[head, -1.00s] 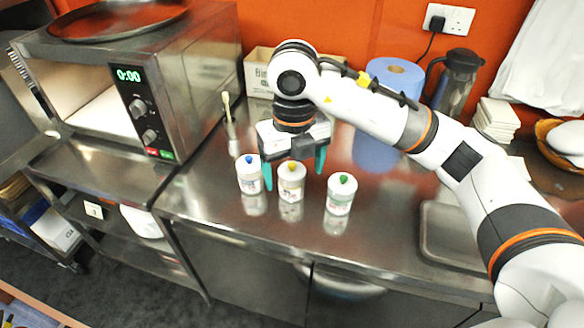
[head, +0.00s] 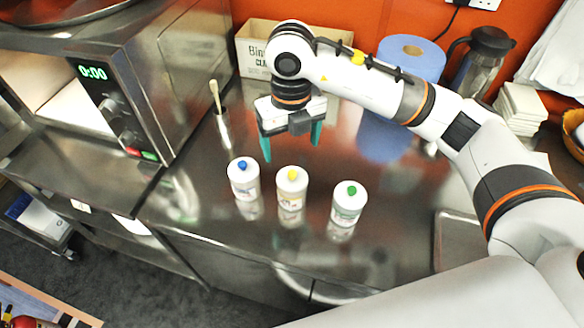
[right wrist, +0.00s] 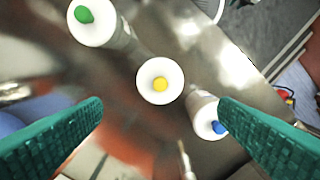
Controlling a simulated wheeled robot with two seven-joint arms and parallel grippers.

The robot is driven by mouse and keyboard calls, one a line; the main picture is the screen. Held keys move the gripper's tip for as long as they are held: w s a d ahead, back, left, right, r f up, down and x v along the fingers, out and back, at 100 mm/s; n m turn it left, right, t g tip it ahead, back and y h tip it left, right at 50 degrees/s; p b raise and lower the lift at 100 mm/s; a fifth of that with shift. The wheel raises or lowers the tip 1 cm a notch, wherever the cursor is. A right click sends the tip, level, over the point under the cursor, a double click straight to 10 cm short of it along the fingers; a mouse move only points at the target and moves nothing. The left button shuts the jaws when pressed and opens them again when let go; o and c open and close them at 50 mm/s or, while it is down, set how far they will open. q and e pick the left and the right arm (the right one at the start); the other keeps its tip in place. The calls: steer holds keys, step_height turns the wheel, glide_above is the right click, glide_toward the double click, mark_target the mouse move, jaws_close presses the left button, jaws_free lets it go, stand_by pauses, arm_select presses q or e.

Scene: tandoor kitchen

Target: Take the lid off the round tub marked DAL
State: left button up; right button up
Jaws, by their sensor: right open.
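Three round white tubs with lids stand in a row on the steel counter: one with a blue knob (head: 243,179), one with a yellow knob (head: 291,189) and one with a green knob (head: 348,205). All three lids are on. Their labels are too small to read, so I cannot tell which says DAL. My right gripper (head: 291,142) is open and empty, above and behind the yellow-knobbed tub, touching none. In the right wrist view the yellow-knobbed lid (right wrist: 160,82) lies between and beyond the green fingers (right wrist: 160,108). My left gripper is not in view.
A steel oven (head: 150,70) stands at the left. A brush in a holder (head: 222,125), a cardboard box (head: 255,50), a blue paper roll (head: 411,57) and a dark jug (head: 482,60) stand at the back. The counter in front of the tubs is clear.

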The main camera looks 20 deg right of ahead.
mark_target(292, 173)
steer(key=f, duration=0.3)
steer(key=shift+s+p, duration=0.2)
steer(key=shift+p, duration=0.15)
steer(key=shift+w+f, duration=0.1)
steer(key=shift+f, duration=0.2)
steer(key=f, duration=0.1)
steer(key=f+p, duration=0.2)
steer(key=shift+s+f, duration=0.2)
steer(key=shift+s, duration=0.05)
steer(key=shift+f, duration=0.65)
steer(key=shift+w+f, duration=0.1)
steer(key=c, duration=1)
